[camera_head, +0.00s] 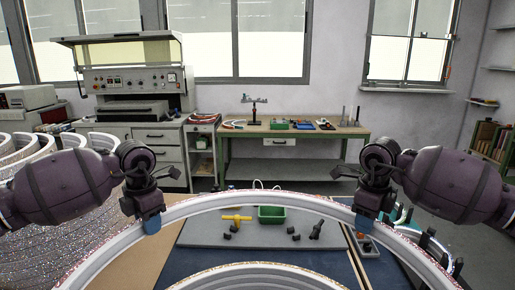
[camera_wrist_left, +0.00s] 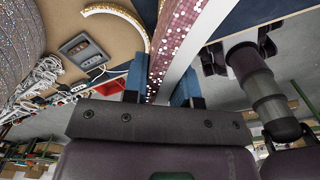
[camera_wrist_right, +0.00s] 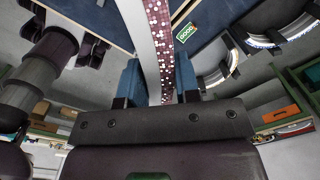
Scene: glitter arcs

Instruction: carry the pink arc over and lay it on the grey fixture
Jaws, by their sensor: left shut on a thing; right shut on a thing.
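The pink arc (camera_head: 259,200) is a large curved strip with a white face; its pink glitter side shows in the left wrist view (camera_wrist_left: 178,40) and the right wrist view (camera_wrist_right: 158,25). My left gripper (camera_head: 151,222) is shut on its left part. My right gripper (camera_head: 364,222) is shut on its right part. The arc is held up across the head view, bowed away from me, its ends running out of the lower frame. Beyond and below it is a grey board (camera_head: 200,236) with small black blocks, which looks like the grey fixture; the arc covers part of it.
Another glitter-edged arc (camera_head: 265,276) shows at the lower middle. Stacked glitter arcs (camera_head: 35,215) fill the left side. A workbench (camera_head: 290,131) stands at the back wall.

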